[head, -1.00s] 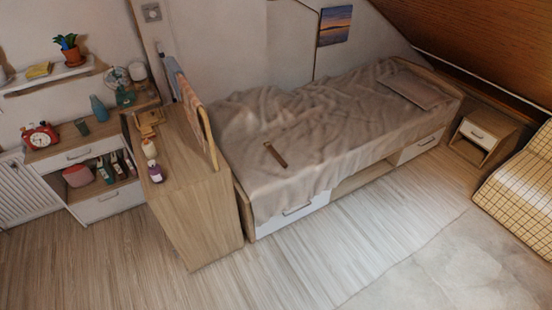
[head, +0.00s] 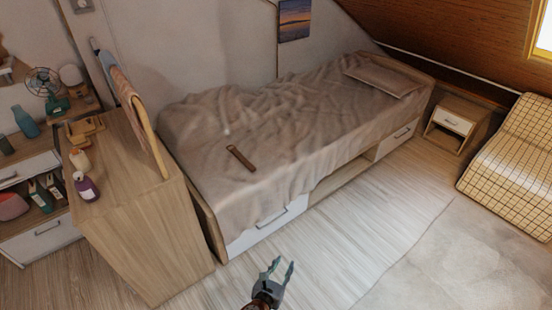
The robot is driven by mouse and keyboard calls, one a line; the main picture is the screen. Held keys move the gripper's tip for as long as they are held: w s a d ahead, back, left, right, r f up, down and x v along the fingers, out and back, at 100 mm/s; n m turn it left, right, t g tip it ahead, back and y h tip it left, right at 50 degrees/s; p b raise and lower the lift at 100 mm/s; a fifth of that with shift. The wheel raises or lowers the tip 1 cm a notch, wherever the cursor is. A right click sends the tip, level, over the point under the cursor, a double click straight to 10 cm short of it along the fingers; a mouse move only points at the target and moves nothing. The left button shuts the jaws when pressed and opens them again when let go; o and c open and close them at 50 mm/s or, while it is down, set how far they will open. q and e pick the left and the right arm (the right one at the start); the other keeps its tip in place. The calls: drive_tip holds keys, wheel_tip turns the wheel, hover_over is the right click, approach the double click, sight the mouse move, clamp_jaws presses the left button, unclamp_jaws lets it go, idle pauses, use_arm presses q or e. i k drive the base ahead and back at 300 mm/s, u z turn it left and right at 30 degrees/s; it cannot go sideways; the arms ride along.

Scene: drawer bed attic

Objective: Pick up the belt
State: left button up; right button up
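The belt (head: 241,158) is a small brown strip lying on the rumpled beige cover of the bed (head: 290,130), near the bed's left end. My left gripper (head: 280,268) shows at the bottom of the head view, in front of the bed over the floor. Its two fingers are spread apart with nothing between them. It is well apart from the belt. My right gripper is not in the picture.
A wooden cabinet (head: 140,230) with bottles on top stands against the bed's left end. A small nightstand (head: 457,125) and a checkered chair (head: 515,160) are at the right. The floor (head: 350,225) before the bed is clear.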

sight(238, 155)
drive_tip(key=z, duration=0.7)
drive_tip(key=i, duration=3.25)
drive_tip(key=u, duration=2.7)
